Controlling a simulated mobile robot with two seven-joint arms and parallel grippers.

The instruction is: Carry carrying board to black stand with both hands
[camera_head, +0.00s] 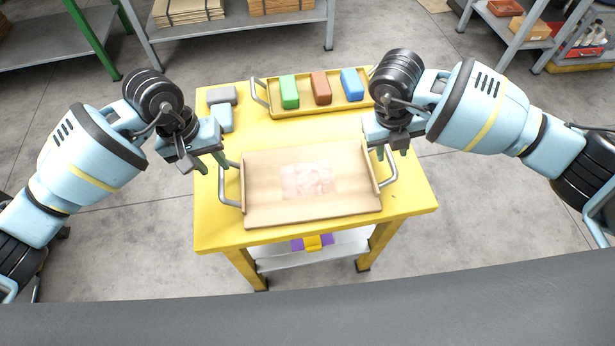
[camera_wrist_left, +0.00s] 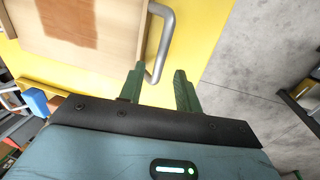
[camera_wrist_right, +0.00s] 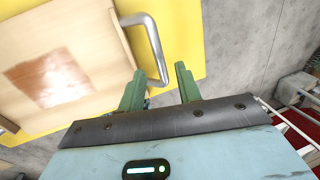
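The wooden carrying board (camera_head: 272,210) lies on the yellow table, with a metal handle at each end and a pinkish patch in its middle. My left gripper (camera_head: 207,164) is open and empty above the board's left side; its left wrist view shows the left handle (camera_wrist_left: 160,45) just ahead of the fingers (camera_wrist_left: 158,88). My right gripper (camera_head: 393,152) is open near the right handle (camera_head: 388,172); in the right wrist view that handle (camera_wrist_right: 155,50) reaches toward the gap between the fingers (camera_wrist_right: 158,84). I see no black stand that I can identify.
The yellow table (camera_head: 415,200) also bears a yellow tray (camera_head: 262,97) with a green block (camera_head: 289,92), a brown block (camera_head: 321,87) and a blue block (camera_head: 352,84). Grey and light blue blocks (camera_head: 222,118) lie at its back left. Grey shelves (camera_head: 235,22) stand behind.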

